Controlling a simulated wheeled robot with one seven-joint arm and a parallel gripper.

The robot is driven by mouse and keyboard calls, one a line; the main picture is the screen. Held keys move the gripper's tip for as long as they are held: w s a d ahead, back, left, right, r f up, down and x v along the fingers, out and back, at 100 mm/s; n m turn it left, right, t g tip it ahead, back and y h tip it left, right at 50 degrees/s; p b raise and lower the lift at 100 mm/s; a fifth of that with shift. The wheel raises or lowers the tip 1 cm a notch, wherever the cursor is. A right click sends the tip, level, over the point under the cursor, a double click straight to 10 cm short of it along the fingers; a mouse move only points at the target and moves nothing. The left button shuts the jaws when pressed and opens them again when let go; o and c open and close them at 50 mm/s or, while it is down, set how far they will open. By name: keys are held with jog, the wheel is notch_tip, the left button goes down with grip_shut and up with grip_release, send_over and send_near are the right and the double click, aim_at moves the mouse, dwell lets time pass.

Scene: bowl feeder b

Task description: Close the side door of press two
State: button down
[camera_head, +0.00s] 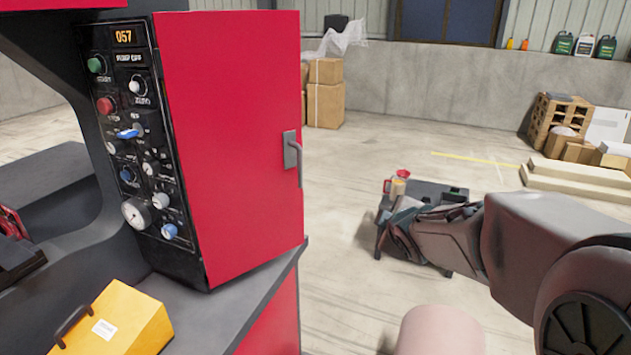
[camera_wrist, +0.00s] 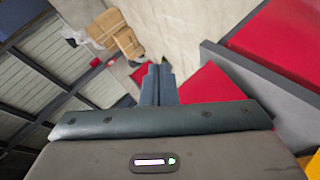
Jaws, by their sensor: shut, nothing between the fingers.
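Press two's cabinet stands on the left of the head view, with a black control panel (camera_head: 130,140) facing me. Its red side door (camera_head: 235,120) carries a grey handle (camera_head: 293,155) near the right edge. I cannot tell how wide any gap behind the door is. My gripper (camera_head: 397,240) is to the right of the door and lower than its handle, apart from it in the head view. In the wrist view the gripper's fingers (camera_wrist: 158,85) are together and empty. A red surface (camera_wrist: 208,86) shows just right of them, perhaps the door.
A grey bench top (camera_head: 215,305) bears the cabinet and a yellow box (camera_head: 118,320). A small dark table (camera_head: 440,190) with cups stands behind my gripper. Cardboard boxes (camera_head: 325,100) stand by the back wall. The floor between is mostly free.

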jog(key=w+a+n+t+y, duration=0.1)
jog(key=w+a+n+y, duration=1)
jog(key=w+a, duration=0.7)
jog(key=shift+a+r+n+t, duration=0.15)
jog(key=shift+a+n+t, duration=0.35)
jog(key=shift+n, duration=0.3)
jog(key=shift+w, duration=0.1)
